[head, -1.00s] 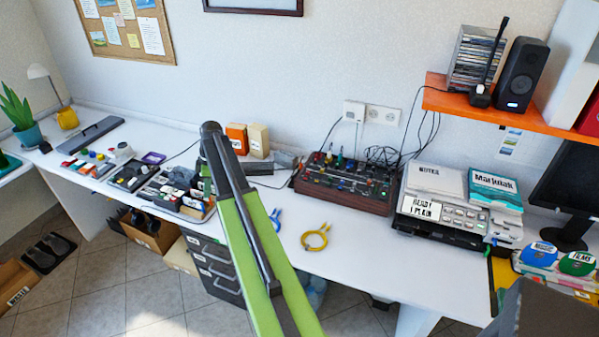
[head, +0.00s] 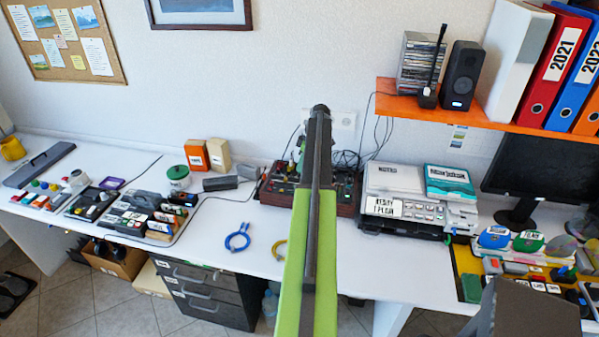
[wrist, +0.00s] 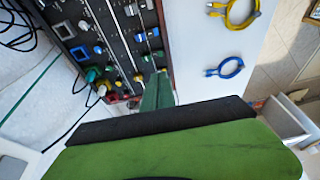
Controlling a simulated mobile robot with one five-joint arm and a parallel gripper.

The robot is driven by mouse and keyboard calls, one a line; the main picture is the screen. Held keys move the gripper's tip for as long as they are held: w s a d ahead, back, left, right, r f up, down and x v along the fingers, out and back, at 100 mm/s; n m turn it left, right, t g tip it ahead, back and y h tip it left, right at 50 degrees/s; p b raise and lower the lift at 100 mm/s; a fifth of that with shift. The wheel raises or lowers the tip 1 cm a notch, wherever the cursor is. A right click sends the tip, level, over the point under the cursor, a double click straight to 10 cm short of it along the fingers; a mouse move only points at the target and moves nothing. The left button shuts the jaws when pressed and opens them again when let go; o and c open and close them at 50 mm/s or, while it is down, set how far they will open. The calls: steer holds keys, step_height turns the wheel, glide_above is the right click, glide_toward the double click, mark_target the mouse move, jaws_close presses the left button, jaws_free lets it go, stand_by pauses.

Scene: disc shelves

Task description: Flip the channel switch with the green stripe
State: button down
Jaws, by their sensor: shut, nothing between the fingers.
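The dark control panel with wooden sides (head: 346,208) stands at the back of the white desk, partly hidden behind my arm. In the wrist view the panel (wrist: 118,42) fills the upper left, with blue, white, yellow and green knobs and several long slots. A green knob (wrist: 92,75) and a yellowish one beside it sit near its lower edge. I cannot make out which switch carries a green stripe. My gripper (wrist: 157,92) is shut and empty, its dark green fingers over or near the panel's edge; I cannot tell whether they touch it.
A blue cable coil (head: 237,238) and a yellow one (head: 280,248) lie on the desk in front. A grey device with a label screen (head: 412,212) stands right of the panel. An orange shelf (head: 470,117) hangs above right. Black cables run behind the panel.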

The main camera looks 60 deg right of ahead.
mark_target(293, 192)
steer(key=b+x, duration=0.3)
steer(key=x, duration=0.1)
steer(key=b+x, duration=0.4)
steer(key=s+b+x, duration=0.1)
steer(key=b+x, duration=0.2)
steer(key=x, duration=0.1)
steer(key=shift+s+d+f, duration=0.1)
